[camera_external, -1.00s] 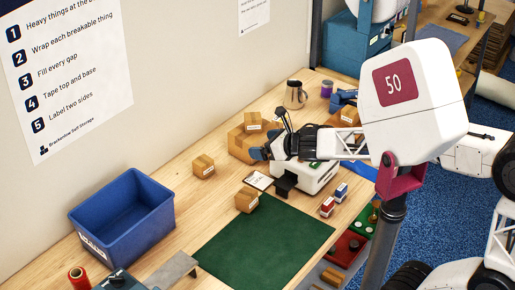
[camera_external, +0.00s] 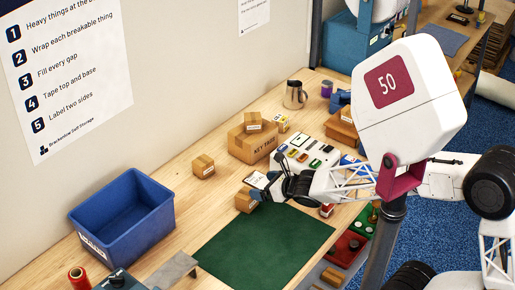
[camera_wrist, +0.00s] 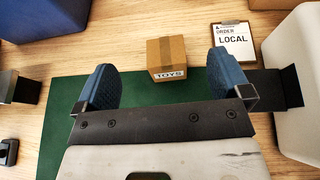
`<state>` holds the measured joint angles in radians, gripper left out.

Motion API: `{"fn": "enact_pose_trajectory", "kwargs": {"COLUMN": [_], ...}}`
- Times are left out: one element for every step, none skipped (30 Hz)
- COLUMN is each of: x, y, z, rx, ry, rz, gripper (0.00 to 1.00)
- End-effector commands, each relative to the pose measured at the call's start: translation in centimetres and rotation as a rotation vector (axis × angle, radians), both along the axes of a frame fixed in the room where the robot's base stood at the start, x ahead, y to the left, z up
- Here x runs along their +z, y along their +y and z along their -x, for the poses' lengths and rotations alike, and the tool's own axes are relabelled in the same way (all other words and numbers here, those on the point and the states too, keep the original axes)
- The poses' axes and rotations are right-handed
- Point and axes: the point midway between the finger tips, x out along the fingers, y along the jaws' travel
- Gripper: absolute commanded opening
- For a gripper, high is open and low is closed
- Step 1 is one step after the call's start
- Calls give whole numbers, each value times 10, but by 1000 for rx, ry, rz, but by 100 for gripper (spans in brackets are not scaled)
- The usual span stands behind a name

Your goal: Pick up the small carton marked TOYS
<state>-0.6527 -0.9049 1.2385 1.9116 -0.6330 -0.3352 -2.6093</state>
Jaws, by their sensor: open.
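The small carton marked TOYS (camera_wrist: 167,57) is brown with a tape strip and a white label that faces me in the wrist view. It stands at the edge of the green mat (camera_external: 262,245). The outside view shows this carton (camera_external: 244,202) just left of my gripper (camera_external: 268,190), its label hidden there. In the wrist view my gripper (camera_wrist: 162,78) is open, with a blue pad on either side. The carton appears between and beyond the pads, not held. Whether the pads are above its height I cannot tell.
A clipboard reading ORDER LOCAL (camera_wrist: 231,43) lies right beside the carton. A blue bin (camera_external: 122,215) stands at the left. Another small carton (camera_external: 203,166) and a larger carton (camera_external: 250,146) with one on top stand behind. Most of the mat is clear.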

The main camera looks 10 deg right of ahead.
Motion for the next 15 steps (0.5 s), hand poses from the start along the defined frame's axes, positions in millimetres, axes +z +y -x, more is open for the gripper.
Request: {"fn": "enact_pose_trajectory", "kwargs": {"x": [-18, -27, -36, -43, -48, -54, -57, -59, -62, -63, -63, -63, -63, -63, -63], "y": [0, 0, 0, 0, 0, 0, 0, 0, 0, 0, 0, 0, 0, 0, 0], "z": [0, 0, 0, 0, 0, 0, 0, 0, 0, 0, 0, 0, 0, 0, 0], "rx": [-1, 1, -1, 0, 0, 0, 0, 0, 0, 0, 0, 0, 0, 0, 0], "ry": [4, 3, 3, 2, 1, 1, 1, 1, 0, 0, 0, 0, 0, 0, 0], "rz": [2, 1, 1, 2, 0, 0, 1, 1, 0, 0, 0, 0, 0, 0, 0], "gripper": [96, 96, 96, 96, 96, 96, 96, 96, 96, 96, 96, 96, 96, 96, 96]}}
